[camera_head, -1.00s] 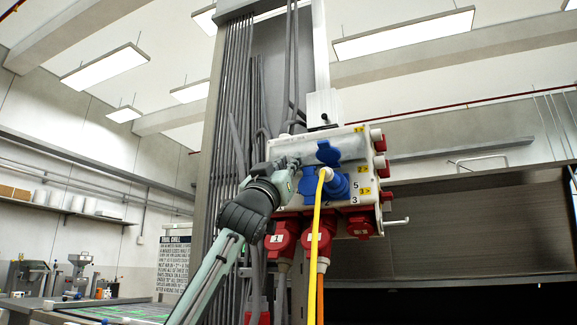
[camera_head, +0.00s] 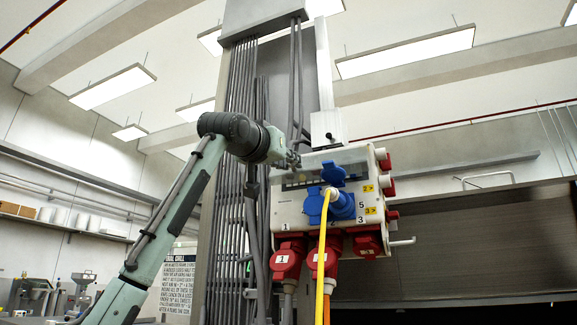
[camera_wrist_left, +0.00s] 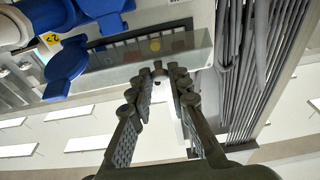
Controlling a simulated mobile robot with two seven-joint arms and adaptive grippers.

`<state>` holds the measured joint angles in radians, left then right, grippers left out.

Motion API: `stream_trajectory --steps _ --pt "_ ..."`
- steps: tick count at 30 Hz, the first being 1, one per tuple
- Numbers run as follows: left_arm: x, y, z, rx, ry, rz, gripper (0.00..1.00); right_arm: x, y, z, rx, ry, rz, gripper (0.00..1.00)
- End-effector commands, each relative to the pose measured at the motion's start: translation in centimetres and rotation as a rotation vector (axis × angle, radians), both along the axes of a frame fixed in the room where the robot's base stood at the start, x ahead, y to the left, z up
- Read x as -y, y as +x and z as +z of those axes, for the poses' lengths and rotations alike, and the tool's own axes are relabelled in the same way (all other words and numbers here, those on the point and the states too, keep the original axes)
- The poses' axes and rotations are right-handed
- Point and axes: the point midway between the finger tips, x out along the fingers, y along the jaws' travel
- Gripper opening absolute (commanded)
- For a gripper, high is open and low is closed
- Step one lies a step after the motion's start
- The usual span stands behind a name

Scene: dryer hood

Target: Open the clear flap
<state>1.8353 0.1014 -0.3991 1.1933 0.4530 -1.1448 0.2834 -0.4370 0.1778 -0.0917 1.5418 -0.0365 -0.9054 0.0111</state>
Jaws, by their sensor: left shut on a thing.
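The clear flap (camera_head: 338,157) is on the upper front of a grey-white socket box and looks tilted up from it. Dark breakers (camera_head: 296,182) show below it. In the left wrist view the flap (camera_wrist_left: 200,50) is a see-through sheet with a row of breakers behind it. My left gripper (camera_head: 294,159) is at the flap's upper left end. Its fingertips (camera_wrist_left: 166,72) are closed together at the flap's edge and shut on it. The exact contact is partly hidden by the fingers. My right gripper is out of view.
Red plugs (camera_head: 287,262) hang below. Grey conduits (camera_head: 240,130) run up the column behind my arm.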

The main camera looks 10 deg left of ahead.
Motion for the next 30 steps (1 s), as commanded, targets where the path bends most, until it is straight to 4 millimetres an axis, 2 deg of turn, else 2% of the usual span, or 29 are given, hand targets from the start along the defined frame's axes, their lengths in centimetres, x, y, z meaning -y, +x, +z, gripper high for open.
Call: stream_trajectory --steps 12,13,18,26,30 --pt "0.1 0.0 0.0 -0.01 0.004 -0.001 0.0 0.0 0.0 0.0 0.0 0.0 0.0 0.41" --pt "0.1 0.0 0.0 -0.01 0.004 -0.001 0.2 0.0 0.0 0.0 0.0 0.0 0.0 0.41" --pt "0.1 0.0 0.0 -0.009 0.003 -0.001 0.38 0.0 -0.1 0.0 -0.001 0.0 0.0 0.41" --pt "0.0 -0.1 0.1 -0.008 0.002 0.0 0.38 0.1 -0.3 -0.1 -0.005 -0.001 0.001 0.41" --pt "-0.3 -1.0 0.0 -0.006 0.002 -0.001 0.38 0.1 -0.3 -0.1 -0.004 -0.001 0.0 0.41"
